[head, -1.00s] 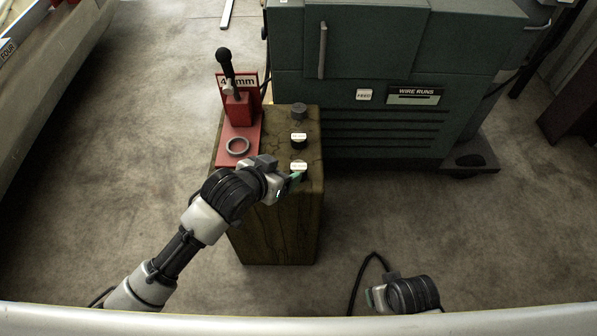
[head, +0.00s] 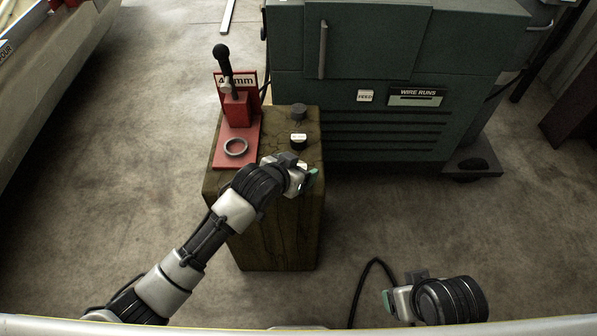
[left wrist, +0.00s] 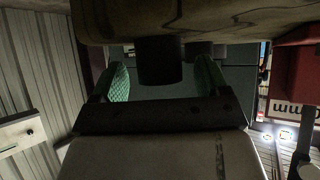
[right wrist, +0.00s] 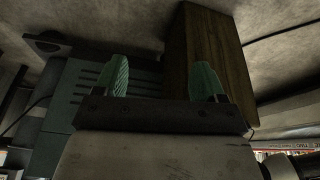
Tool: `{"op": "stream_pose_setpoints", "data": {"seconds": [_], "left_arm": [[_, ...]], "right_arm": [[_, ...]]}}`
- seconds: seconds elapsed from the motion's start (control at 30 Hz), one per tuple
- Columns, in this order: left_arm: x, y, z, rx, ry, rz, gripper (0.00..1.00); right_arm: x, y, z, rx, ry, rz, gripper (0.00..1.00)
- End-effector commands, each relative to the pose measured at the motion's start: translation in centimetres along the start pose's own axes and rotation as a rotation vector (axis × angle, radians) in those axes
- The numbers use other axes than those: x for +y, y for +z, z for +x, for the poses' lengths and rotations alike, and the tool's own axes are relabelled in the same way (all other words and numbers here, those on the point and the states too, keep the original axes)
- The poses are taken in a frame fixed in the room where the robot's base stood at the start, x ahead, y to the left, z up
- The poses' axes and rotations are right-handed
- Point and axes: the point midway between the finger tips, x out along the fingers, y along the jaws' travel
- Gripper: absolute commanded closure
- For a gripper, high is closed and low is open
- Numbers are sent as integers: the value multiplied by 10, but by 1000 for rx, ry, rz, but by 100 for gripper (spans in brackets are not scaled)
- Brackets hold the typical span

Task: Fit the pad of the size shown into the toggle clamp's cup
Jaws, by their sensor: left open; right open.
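The red toggle clamp (head: 237,108) stands on the wooden stand, its black-knobbed lever upright. Its grey ring cup (head: 235,147) looks empty. A size sign (head: 247,81) behind it reads "4", a digit hidden by the lever, then "mm". A dark pad (head: 299,111) stands at the back right; a pad with a white label (head: 298,141) stands in front of it. My left gripper (head: 306,180) is open at the stand's near right. In the left wrist view the nearest pad (left wrist: 160,62) shows between its fingers, not visibly gripped; my arm hides it in the head view. My right gripper (head: 396,301) is open and empty.
The wooden stand (head: 275,235) has clear floor (head: 380,215) to its right. A green cabinet (head: 380,120) stands close behind it. A pale beam-like wall (head: 55,110) runs along the left.

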Motion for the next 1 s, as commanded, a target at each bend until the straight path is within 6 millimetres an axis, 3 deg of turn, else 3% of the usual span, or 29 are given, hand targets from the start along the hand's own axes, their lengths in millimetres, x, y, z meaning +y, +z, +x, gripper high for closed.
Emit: {"op": "stream_pose_setpoints", "data": {"seconds": [0.1,0.47,0.87,1.0], "left_arm": [[0,0,0,0,0,0,24],[0,0,0,0,0,0,78],[0,-6,-4,2,0,0,78],[0,-17,-12,2,0,0,78]], "right_arm": [[0,0,0,-1,0,0,30],[0,0,0,0,0,0,30],[0,-1,1,5,0,0,30],[-1,-2,24,-13,-3,-1,30]]}}
